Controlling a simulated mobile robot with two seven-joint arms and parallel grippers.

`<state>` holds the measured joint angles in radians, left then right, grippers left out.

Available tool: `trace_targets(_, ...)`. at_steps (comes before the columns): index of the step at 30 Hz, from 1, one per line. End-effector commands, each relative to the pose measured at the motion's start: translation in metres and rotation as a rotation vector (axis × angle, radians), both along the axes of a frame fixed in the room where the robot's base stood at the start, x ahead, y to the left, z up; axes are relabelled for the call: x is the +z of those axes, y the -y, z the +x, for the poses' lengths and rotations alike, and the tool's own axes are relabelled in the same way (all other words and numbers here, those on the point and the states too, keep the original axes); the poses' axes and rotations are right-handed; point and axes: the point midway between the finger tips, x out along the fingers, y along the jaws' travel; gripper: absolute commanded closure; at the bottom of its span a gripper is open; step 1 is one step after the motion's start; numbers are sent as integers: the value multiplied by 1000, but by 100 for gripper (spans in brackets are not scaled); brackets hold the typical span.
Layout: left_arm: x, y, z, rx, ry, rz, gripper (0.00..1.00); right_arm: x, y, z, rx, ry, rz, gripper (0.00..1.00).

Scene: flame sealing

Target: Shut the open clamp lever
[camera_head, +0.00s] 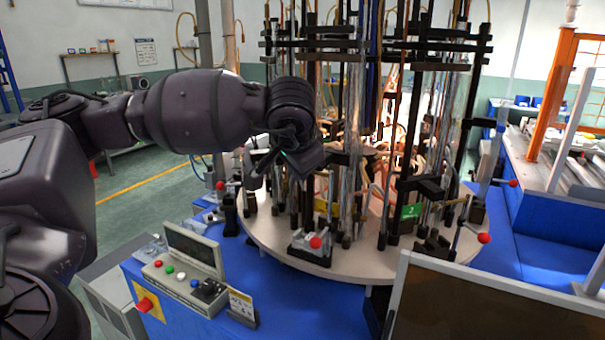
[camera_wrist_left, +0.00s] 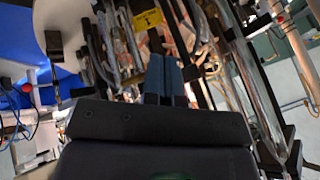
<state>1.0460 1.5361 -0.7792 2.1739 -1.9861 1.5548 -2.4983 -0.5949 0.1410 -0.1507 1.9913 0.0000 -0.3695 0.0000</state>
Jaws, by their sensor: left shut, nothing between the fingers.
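Several clamps with red-ball levers stand around the round turntable (camera_head: 300,262) in the head view. The front clamp's red ball (camera_head: 316,242) points towards me. The right clamp's red ball (camera_head: 484,238) hangs at the end of a slanting lever. Another red ball (camera_head: 220,185) is at the left edge. I cannot tell for sure which lever is open. My left gripper (camera_head: 265,165) is above the left front of the turntable, apart from the red balls. In the left wrist view its dark fingers (camera_wrist_left: 165,80) are together and empty. My right gripper is not in view.
Glass tubes and black posts crowd the turntable. A yellow tag (camera_wrist_left: 149,19) shows beyond the fingers in the wrist view. A control box (camera_head: 185,275) with buttons stands at front left. A dark framed panel (camera_head: 480,305) blocks the front right.

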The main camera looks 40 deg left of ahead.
Motion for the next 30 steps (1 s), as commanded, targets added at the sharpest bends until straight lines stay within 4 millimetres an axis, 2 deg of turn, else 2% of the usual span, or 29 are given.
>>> trace_targets(12, 0, -6, 8, 1, 2, 0, 100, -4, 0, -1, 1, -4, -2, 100)
trace_targets(30, 2, -7, 9, 3, 6, 1, 100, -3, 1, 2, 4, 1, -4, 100)
